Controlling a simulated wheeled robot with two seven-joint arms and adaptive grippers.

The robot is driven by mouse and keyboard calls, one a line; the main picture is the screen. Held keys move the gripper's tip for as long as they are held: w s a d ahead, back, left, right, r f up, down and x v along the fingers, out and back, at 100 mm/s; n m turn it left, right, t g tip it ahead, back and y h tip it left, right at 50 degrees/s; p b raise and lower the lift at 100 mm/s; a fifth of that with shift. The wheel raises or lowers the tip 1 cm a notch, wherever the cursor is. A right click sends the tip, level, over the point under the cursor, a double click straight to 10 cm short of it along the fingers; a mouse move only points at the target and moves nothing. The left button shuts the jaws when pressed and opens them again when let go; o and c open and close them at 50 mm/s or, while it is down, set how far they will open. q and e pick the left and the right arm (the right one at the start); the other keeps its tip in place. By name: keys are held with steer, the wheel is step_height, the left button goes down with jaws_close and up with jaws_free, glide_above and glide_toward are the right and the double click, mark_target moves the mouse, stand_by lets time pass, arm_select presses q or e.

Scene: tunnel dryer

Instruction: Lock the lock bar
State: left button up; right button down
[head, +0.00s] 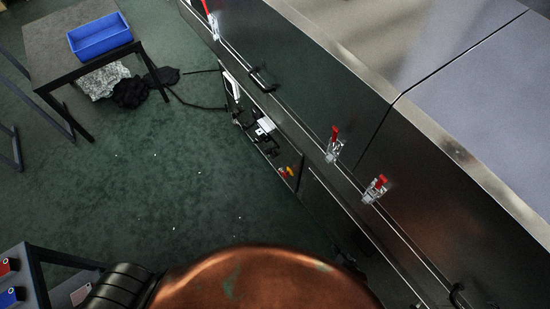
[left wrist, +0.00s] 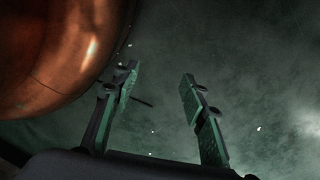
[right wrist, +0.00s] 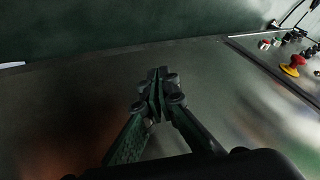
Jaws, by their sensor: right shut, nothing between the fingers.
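The dryer's long metal side (head: 300,85) runs diagonally through the head view. Two latches with upright red handles, a middle one (head: 334,145) and a lower-right one (head: 375,189), sit along its rail. Another red handle (head: 206,6) shows at the top edge. I cannot tell which part is the lock bar. My right gripper (right wrist: 158,78) is shut and empty in the right wrist view, over a dull metal surface (right wrist: 90,85). My left gripper (left wrist: 160,80) is open and empty in the left wrist view, above the green floor. Neither gripper is clearly seen in the head view.
A control panel with a red-and-yellow button (right wrist: 293,66) is at the right wrist view's upper right. A dark table (head: 55,50) with a blue bin (head: 100,37) stands at the head view's upper left. The green floor (head: 170,190) between is mostly clear.

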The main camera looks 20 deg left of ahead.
steer(key=w+a+r+m+t+y+b, duration=0.1)
steer(key=w+a+r+t+y+b, duration=0.15)
steer(key=w+a+r, duration=0.45)
steer(key=w+a+r+m+t+y+b, duration=0.1)
steer(key=w+a+r+m+y+b, duration=0.15)
steer(key=w+a+r, duration=0.45)
arm_select(q)
steer(key=w+d+r+b, duration=0.1)
steer(key=w+r+b, duration=0.3)
steer(key=w+r, duration=0.1)
steer(key=shift+w+d+g, duration=0.15)
steer(key=shift+w+g, duration=0.15)
steer(key=shift+w, duration=0.3)
arm_select(e)
steer(key=w+a+r+m+y, duration=0.1)
steer(key=w+a+r+y, duration=0.3)
steer(key=a+r, duration=0.6)
steer(key=a, duration=0.4)
steer(key=shift+w+a+r, duration=0.2)
steer(key=shift+a+r, duration=0.1)
